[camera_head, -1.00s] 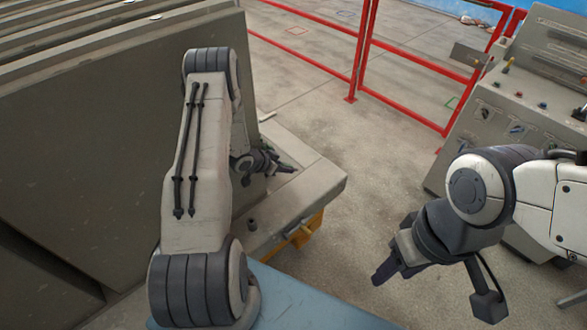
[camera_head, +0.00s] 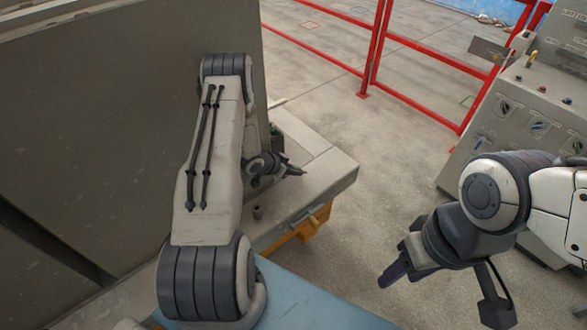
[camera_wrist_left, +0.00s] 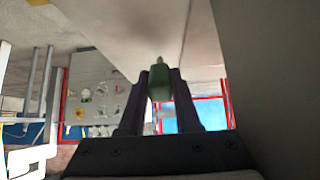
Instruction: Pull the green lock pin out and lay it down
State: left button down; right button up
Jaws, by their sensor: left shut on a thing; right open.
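The green lock pin (camera_wrist_left: 160,84) is between the dark fingers of my left gripper (camera_wrist_left: 160,92) in the left wrist view. A thin metal tip sticks out beyond its green body. I cannot tell whether that tip is in a hole or free. In the head view my left gripper (camera_head: 291,170) is low beside the grey mould panel (camera_head: 110,130), over the ledge (camera_head: 325,170), and the pin in its jaws cannot be made out there. My right gripper (camera_head: 392,273) is open and empty, over the floor to the right of the ledge.
A small dark stud (camera_head: 257,212) stands on the ledge, with a yellow bracket (camera_head: 300,232) below its edge. Red railings (camera_head: 376,50) and a control console (camera_head: 525,115) stand beyond. Open floor (camera_head: 385,150) lies between ledge and console.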

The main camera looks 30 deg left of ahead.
dwell(0.4)
pick_arm(q)
jog(key=c, duration=0.5)
grip_release()
jog(key=b+v, duration=0.2)
jog(key=v, duration=0.9)
jog(key=w+d+r+g+y+b, duration=0.2)
jog(key=w+d+r, duration=0.1)
jog(key=d+r, duration=0.3)
jog(key=s+d+r+m+g+y+b, duration=0.1)
jog(key=s+d+r, duration=0.2)
jog(key=d, duration=0.3)
jog(key=s+d+r+y, duration=0.1)
jog(key=s+d+r, duration=0.2)
jog(key=d, duration=0.4)
jog(key=s+d+r+g, duration=0.1)
jog(key=s+d, duration=0.2)
jog(key=s, duration=0.5)
jog(key=s+d+r+m+g+h+b, duration=0.1)
jog(key=s+d, duration=0.3)
jog(key=s, duration=0.4)
jog(key=s+d+r+g, duration=0.3)
jog(key=s, duration=0.5)
jog(key=shift+d+m+h, duration=0.3)
jog(key=shift+d+m, duration=0.05)
jog(key=shift+m, duration=0.05)
